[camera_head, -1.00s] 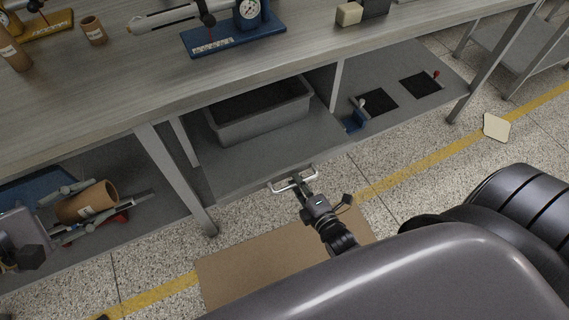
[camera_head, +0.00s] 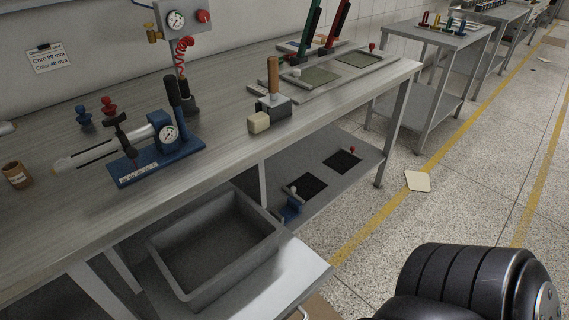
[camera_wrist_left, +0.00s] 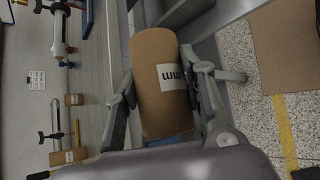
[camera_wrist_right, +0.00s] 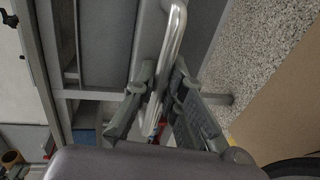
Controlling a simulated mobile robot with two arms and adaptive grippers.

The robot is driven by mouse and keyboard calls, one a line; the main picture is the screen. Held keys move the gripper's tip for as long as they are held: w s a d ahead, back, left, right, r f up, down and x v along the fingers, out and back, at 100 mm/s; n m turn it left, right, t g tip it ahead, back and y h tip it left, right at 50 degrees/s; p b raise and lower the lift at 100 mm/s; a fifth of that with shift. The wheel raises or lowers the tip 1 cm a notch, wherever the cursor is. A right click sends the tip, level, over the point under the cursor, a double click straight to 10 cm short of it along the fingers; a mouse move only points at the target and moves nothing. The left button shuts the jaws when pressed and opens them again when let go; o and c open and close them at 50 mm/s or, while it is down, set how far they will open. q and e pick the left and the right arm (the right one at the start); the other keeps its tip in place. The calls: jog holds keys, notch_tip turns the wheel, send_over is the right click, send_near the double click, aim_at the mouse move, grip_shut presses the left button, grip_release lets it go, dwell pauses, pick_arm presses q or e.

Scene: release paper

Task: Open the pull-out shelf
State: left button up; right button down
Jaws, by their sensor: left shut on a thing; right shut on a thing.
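The pull-out shelf (camera_head: 301,268) is a grey board under the bench, sticking out past the bench's front edge. It carries a grey open bin (camera_head: 273,246), which looks empty. The shelf's metal handle (camera_wrist_right: 172,45) shows in the right wrist view. My right gripper (camera_wrist_right: 160,88) is shut on this handle; it is out of the head view. My left gripper (camera_wrist_left: 163,82) is shut around a brown cardboard core (camera_wrist_left: 157,52) with a white label, seen only in the left wrist view.
The bench top (camera_head: 225,152) holds a blue-based gauge fixture (camera_head: 155,160), a small brown core (camera_head: 16,175) and a beige block (camera_head: 258,122). A fixed lower shelf (camera_head: 318,195) with black pads lies to the right. Speckled floor in front is mostly clear, with a cream sheet (camera_head: 417,181).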

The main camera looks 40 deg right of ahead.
jog(key=shift+s, duration=0.1)
jog(key=c, duration=1.7)
grip_release()
jog(key=shift+o, duration=0.2)
jog(key=v, duration=1.2)
